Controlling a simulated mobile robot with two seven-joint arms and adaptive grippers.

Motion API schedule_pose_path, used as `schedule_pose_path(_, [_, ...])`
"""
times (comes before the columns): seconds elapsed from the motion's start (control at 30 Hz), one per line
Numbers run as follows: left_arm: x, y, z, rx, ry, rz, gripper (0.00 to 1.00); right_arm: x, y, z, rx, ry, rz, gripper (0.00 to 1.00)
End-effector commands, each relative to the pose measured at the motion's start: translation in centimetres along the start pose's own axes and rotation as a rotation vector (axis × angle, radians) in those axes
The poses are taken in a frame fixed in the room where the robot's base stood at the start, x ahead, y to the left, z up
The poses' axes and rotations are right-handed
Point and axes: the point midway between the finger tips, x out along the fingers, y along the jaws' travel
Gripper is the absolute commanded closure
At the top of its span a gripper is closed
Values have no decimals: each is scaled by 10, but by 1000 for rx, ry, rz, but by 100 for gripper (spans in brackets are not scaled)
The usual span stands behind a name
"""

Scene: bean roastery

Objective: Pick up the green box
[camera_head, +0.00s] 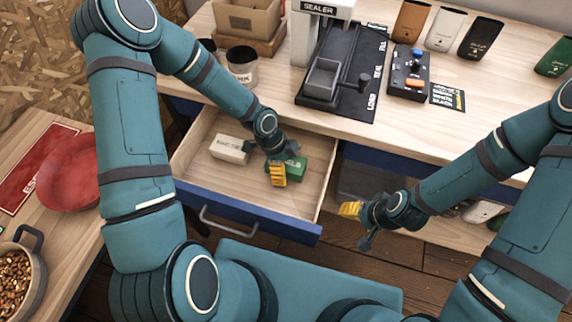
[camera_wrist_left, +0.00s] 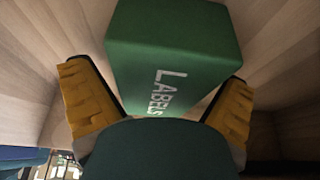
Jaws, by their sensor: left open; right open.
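The green box (camera_head: 298,165) lies in the open drawer (camera_head: 215,181), on its right side, partly hidden behind my left gripper. In the left wrist view the green box (camera_wrist_left: 175,50) shows white "LABELS" lettering and sits between and beyond the yellow finger pads. My left gripper (camera_head: 277,174) is inside the drawer, right at the box. It is open, one finger on either side of the box's near end in the left wrist view (camera_wrist_left: 158,108); I cannot tell whether they touch it. My right gripper (camera_head: 358,222) is open and empty, outside the drawer to the right.
A white box (camera_head: 230,149) lies in the drawer left of the green box. The drawer's blue front (camera_head: 245,212) and walls surround both. The counter above holds a sealer (camera_head: 318,30), a black control box (camera_head: 409,72) and several pouches. A red bowl (camera_head: 70,172) stands at left.

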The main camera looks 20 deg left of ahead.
Motion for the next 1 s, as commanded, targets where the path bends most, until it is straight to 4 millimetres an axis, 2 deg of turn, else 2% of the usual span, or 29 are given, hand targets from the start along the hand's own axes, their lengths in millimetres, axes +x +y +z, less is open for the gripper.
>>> schedule_pose_path(0.83, [4, 0, 2, 1, 0, 0, 0, 4, 1, 0, 0, 0, 0, 36])
schedule_pose_path(0.87, [4, 0, 2, 1, 0, 0, 4, 4, 1, 0, 0, 0, 0, 36])
schedule_pose_path(1.0, [4, 0, 2, 1, 0, 0, 53, 4, 1, 0, 0, 0, 0, 36])
